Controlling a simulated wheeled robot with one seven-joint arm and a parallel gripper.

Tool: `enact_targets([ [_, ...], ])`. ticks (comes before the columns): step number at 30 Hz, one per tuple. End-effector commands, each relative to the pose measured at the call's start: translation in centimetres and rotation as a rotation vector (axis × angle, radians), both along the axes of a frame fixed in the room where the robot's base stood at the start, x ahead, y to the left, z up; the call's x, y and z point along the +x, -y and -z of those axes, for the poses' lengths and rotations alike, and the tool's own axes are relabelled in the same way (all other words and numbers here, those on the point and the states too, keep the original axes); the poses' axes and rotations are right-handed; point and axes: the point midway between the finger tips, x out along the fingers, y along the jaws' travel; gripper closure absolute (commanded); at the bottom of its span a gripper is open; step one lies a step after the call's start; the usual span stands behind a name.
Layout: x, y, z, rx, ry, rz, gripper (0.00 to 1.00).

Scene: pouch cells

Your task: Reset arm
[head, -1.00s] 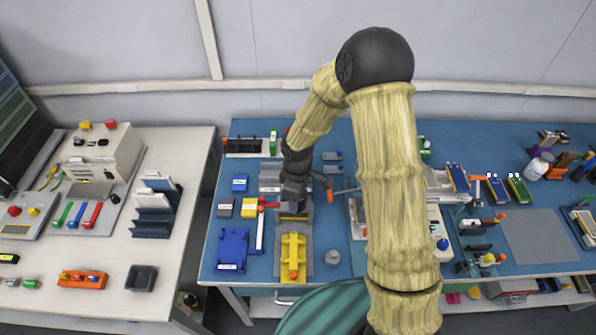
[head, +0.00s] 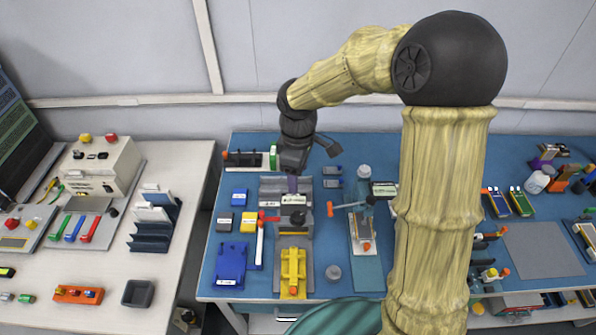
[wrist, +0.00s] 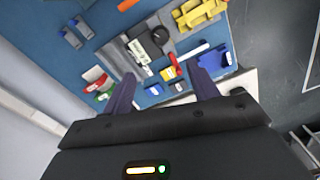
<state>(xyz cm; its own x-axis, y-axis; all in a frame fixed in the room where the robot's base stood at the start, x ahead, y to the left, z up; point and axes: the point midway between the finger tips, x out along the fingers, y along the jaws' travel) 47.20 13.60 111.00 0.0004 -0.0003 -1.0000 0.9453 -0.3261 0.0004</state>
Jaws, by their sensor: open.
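My gripper (head: 291,180) hangs above the back part of the grey fixture on the blue table, pointing down. In the wrist view its two purple fingers (wrist: 160,92) are spread apart with nothing between them, so it is open and empty. The grey fixture (head: 270,186) with a black round knob (head: 297,218) is below it. The yellow fixture piece (head: 293,270) stands in front of the knob, and it also shows at the top of the wrist view (wrist: 200,12). My arm hides part of the table to the right.
A blue fixture (head: 231,262) and small blue, grey and yellow blocks lie left of the fixture. A red-and-white tool (head: 260,243) lies beside them. A grey cylinder (head: 333,273) stands at the right. A white side table (head: 110,262) is across a gap.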

Motion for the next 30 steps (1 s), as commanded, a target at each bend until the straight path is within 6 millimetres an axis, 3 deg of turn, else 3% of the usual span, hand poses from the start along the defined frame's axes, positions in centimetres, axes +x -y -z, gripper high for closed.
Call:
enact_targets([
  [13,0.0,0.0,0.0,0.0,0.001,0.002,0.41],
  [17,-0.6,0.8,0.0,-0.003,0.009,0.057,0.41],
  [23,-4.0,5.4,-0.1,0.005,0.066,0.407,0.41],
  [30,-10.3,11.7,-0.2,0.092,0.168,1.007,0.41],
])
